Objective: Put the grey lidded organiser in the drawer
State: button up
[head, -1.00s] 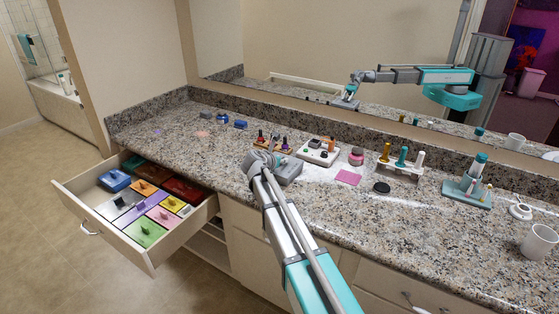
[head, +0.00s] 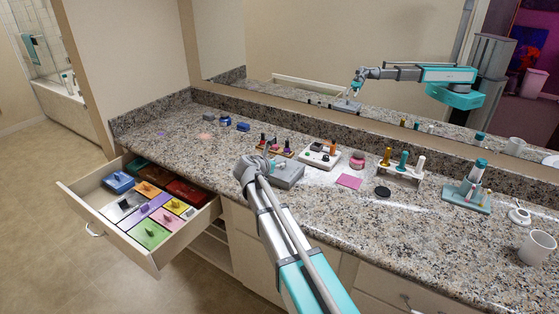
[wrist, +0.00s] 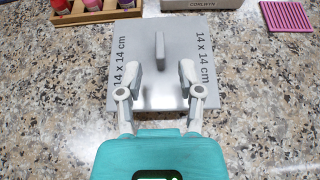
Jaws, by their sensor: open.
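The grey lidded organiser (head: 289,174) sits on the granite counter near its front edge. In the wrist view the organiser (wrist: 147,98) is a flat square box marked "14 x 14 cm", with a thin upright handle (wrist: 160,46) on its lid. My gripper (wrist: 160,68) is open over the near part of the lid. Its fingertips are apart, just short of the handle, and hold nothing. In the head view my gripper (head: 262,160) partly hides the organiser's left side. The drawer (head: 151,259) is pulled open at the left and holds several coloured lidded boxes.
Nail polish bottles in a wooden rack (head: 281,151), a white box (head: 319,156) and a pink pad (head: 349,181) lie close behind and right of the organiser. A bottle stand (head: 402,172) is further right. Counter left of the gripper is mostly clear.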

jog(key=p+v, duration=0.2)
jog(key=v, duration=0.4)
jog(key=shift+s+a+r, duration=0.15)
jog(key=shift+s, duration=0.15)
dwell(0.3)
